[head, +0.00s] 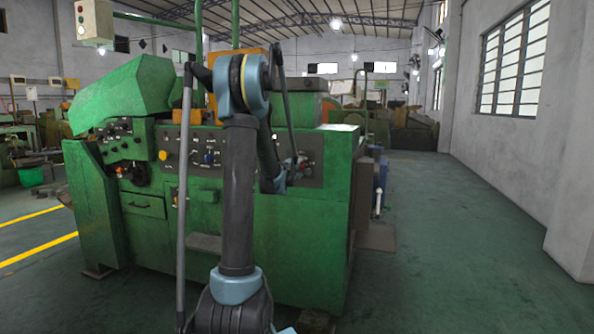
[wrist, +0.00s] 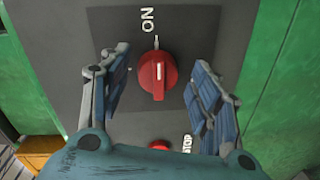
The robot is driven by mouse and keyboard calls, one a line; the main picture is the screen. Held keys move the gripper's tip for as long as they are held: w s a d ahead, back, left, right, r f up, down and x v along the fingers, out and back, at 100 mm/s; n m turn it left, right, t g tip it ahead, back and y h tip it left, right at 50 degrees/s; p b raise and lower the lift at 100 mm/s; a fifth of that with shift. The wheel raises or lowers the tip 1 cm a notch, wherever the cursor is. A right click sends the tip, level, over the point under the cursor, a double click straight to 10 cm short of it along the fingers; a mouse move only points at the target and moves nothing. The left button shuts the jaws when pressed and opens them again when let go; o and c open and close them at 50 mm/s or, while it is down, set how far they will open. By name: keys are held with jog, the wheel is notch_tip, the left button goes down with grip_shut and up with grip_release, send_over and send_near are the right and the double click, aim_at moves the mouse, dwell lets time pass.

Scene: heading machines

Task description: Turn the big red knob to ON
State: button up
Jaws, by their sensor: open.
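The big red knob (wrist: 157,76) is on a dark grey panel (wrist: 105,20) in the wrist view. Its raised grip runs up and down in the picture, with a pale line on it. It lines up roughly with a white tick under the white ON label (wrist: 148,20); another short tick is at its left. My gripper (wrist: 158,58) is open, with one finger on each side of the knob and visible gaps between. How far the fingertips are from the panel is unclear. In the head view my gripper (head: 296,168) is at the machine's right panel; the knob cannot be made out there.
A smaller red button (wrist: 159,145) beside the STOP label (wrist: 187,144) is below the knob, partly hidden by my gripper. The green machine (head: 300,245) fills the middle of the head view. Clear floor (head: 445,250) lies to its right.

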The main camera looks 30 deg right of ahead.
jog(key=f+v, duration=0.1)
jog(key=v, duration=1.1)
jog(key=shift+r, duration=0.4)
jog(key=s+a+f+m+g+y, duration=0.1)
jog(key=s+a+f+g+y, duration=0.2)
jog(key=s+a+f, duration=0.4)
jog(key=s+a+f+m+g+y, duration=0.2)
jog(key=s+a+f+y, duration=0.3)
jog(key=s+a, duration=1)
jog(key=s+a+f+m+g+y, duration=0.2)
jog(key=s+a+f+y, duration=0.3)
jog(key=a, duration=1.6)
jog(key=s+f+g, duration=0.1)
jog(key=s+f, duration=0.3)
jog(key=s, duration=0.2)
jog(key=shift+s+f+g, duration=0.25)
jog(key=shift+g, duration=0.15)
